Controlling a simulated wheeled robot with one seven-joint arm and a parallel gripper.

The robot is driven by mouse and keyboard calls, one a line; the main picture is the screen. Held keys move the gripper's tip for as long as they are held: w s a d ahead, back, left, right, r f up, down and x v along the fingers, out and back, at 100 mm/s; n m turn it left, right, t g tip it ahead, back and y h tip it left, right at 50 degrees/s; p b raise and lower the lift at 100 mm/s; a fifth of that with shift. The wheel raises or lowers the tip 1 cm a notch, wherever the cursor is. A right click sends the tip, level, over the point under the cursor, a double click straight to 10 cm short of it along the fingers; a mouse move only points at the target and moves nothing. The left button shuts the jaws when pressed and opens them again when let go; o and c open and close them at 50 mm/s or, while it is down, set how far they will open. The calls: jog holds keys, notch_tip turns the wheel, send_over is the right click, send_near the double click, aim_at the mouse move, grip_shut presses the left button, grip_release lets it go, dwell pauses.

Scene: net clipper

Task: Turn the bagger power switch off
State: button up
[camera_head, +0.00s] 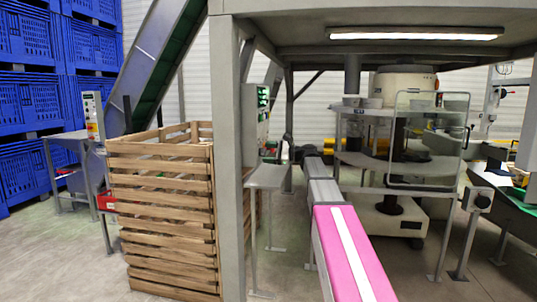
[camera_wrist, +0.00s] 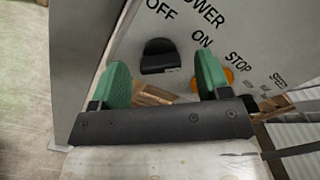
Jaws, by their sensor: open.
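In the wrist view a light grey control panel (camera_wrist: 130,52) carries the words POWER, OFF, ON, STOP and SPEED, tilted in the picture. A black power switch (camera_wrist: 160,56) sticks out from it below the OFF and ON labels. I cannot tell clearly which label it points to. My gripper (camera_wrist: 163,76) is open and empty. Its two green fingers stand either side of the switch in the picture; touching contact is not visible. An orange button (camera_wrist: 228,76) near STOP is partly hidden by the right finger. My gripper does not show in the head view.
In the head view a slatted wooden crate (camera_head: 160,215) stands left of a grey post (camera_head: 228,150). A control box (camera_head: 92,115) stands beyond it at left. A pink surface with a white stripe (camera_head: 325,260) runs at front centre. Blue crates (camera_head: 25,100) are stacked at left.

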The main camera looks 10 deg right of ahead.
jog(key=shift+a, duration=0.1)
jog(key=c, duration=0.9)
jog(key=shift+n, duration=0.3)
jog(key=shift+f+n, duration=0.2)
jog(key=shift+n, duration=8.4)
